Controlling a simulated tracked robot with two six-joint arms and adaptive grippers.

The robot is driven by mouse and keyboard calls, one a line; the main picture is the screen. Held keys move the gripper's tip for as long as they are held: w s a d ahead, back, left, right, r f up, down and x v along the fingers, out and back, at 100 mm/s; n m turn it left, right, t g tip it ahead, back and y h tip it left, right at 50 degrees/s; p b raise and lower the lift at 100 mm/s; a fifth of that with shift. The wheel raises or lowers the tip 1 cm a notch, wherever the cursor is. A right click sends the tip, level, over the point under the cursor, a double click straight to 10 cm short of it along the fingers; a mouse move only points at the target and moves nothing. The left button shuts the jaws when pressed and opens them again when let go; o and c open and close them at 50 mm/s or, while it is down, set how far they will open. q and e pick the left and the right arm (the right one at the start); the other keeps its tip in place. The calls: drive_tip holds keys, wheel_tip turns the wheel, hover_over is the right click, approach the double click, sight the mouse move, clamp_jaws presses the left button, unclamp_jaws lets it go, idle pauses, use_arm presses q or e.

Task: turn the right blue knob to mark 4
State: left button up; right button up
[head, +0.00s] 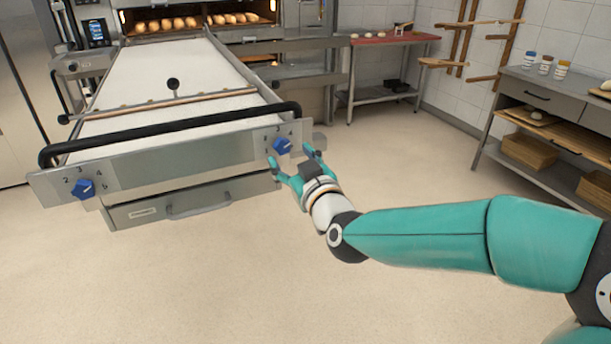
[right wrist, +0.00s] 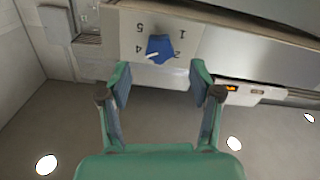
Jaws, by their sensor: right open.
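The right blue knob (head: 283,146) sits at the right end of the grey front panel (head: 190,158). In the right wrist view the knob (right wrist: 160,48) appears upside down, with marks 5, 4, 1 and 2 visible around it. Its white pointer line lies on the side toward the 4; whether it is exactly on that mark I cannot tell. My right gripper (head: 294,166) is open in front of the knob. In the right wrist view its fingers (right wrist: 161,72) stand either side of the knob, just short of it, with a gap. My left gripper is out of view.
A left blue knob (head: 83,189) sits at the panel's other end. A black bar handle (head: 170,127) runs above the panel, and a drawer (head: 190,203) sits below. The oven (head: 195,18) holds bread at the back. Floor on the right is clear up to the shelves.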

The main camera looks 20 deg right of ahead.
drive_tip(key=s, duration=0.7)
drive_tip(key=shift+s, duration=0.15)
drive_tip(key=shift+d, duration=0.15)
wheel_tip(320, 180, down, 23)
drive_tip(key=s+g+p, duration=0.1)
drive_tip(key=g+p, duration=0.7)
drive_tip(key=p, duration=0.1)
drive_tip(key=s+a+f+m+g+y+p, duration=0.1)
drive_tip(key=s+a+f+m+g, duration=0.1)
drive_tip(key=s+f, duration=0.6)
drive_tip(key=s+a+f+m+g+y+p, duration=0.1)
drive_tip(key=s+a+f+g, duration=0.4)
drive_tip(key=s, duration=0.9)
wheel_tip(320, 180, down, 3)
drive_tip(key=shift+a+r+m+g+y+p, duration=0.15)
drive_tip(key=shift+a+m+g+y+p, duration=0.15)
drive_tip(key=shift+m+g+y, duration=0.7)
